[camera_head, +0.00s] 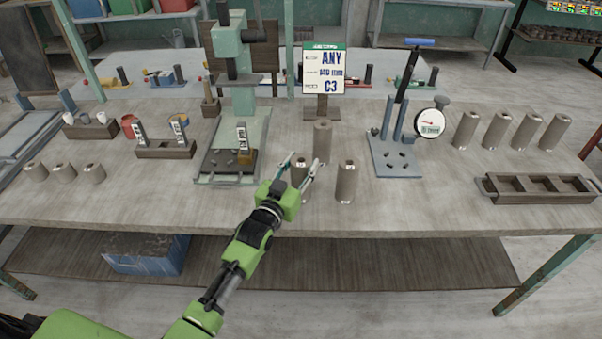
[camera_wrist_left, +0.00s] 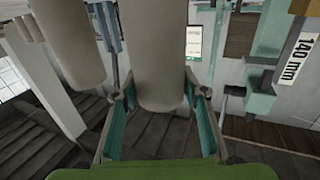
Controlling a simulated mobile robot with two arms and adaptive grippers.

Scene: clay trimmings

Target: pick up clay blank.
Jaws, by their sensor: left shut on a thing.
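My left gripper (camera_head: 302,163) reaches in from the front of the bench. Its fingers are shut on a grey-brown cylindrical clay blank (camera_head: 299,173). The gripper hides the blank's lower part in the head view, so I cannot tell whether it touches the bench. In the left wrist view the held blank (camera_wrist_left: 155,45) stands between the two teal fingers (camera_wrist_left: 160,105). A second blank (camera_head: 345,182) stands upright just to the right, and a third blank (camera_head: 322,142) stands behind. Another blank shows at the left of the wrist view (camera_wrist_left: 66,40). My right gripper is not in view.
A green press (camera_head: 240,120) stands left of the gripper. A sign reading ANY and C3 (camera_head: 323,70) stands behind. A blue-grey gauge stand (camera_head: 396,155), several upright blanks (camera_head: 497,131) and a compartmented wooden tray (camera_head: 540,186) are to the right. The bench's front strip is clear.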

